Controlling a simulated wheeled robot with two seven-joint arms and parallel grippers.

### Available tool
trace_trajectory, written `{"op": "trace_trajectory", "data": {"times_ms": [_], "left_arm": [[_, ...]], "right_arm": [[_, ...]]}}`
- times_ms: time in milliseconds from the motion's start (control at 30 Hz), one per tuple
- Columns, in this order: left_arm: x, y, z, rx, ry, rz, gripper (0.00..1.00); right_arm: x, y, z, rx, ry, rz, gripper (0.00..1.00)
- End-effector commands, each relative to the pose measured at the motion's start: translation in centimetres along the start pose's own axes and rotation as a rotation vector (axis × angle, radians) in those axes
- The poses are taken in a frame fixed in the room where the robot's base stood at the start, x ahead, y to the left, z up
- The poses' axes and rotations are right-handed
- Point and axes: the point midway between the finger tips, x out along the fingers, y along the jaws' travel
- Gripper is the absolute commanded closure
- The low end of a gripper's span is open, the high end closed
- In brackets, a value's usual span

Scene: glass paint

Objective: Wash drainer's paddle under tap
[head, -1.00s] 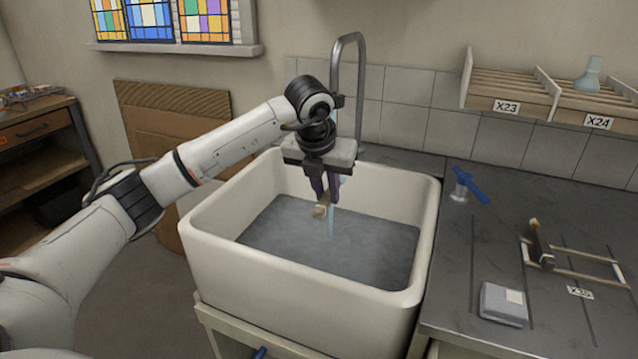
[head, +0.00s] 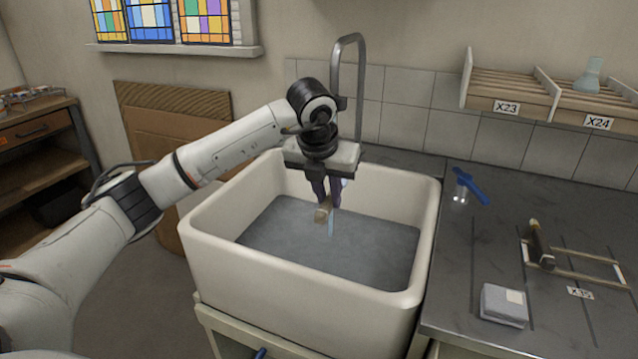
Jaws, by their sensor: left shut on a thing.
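My left gripper (head: 327,197) points down over the white sink (head: 300,287). It is shut on a small paddle (head: 322,213) with a tan, wood-like part showing below the fingertips. The grey tap (head: 359,80) arches up behind my gripper, and my wrist hides part of it. A thin bluish stream of water (head: 331,228) shows beside the paddle, above the sink's grey floor. I cannot tell whether the water touches the paddle. The drainer (head: 590,277), a frame labelled X35, lies on the right counter with a dark-handled tool on it. My right gripper is not in view.
A blue-handled valve (head: 468,187) stands on the dark counter right of the sink. A grey cloth or sponge block (head: 504,304) lies near the counter's front. Slatted racks X23 (head: 507,107) and X24 (head: 598,123) hang on the wall.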

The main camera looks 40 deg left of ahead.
Motion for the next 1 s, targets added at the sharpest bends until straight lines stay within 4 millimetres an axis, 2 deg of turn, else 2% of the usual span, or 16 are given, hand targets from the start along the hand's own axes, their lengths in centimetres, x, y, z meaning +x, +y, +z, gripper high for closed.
{"op": "trace_trajectory", "data": {"times_ms": [500, 1000], "left_arm": [[-0.2, -0.1, 0.0, 0.0, -0.001, -0.001, 1.0], [-4.2, -2.3, -1.6, 0.002, -0.001, -0.001, 1.0]], "right_arm": [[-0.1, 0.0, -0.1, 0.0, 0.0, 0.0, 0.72], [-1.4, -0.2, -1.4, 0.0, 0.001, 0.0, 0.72]]}}
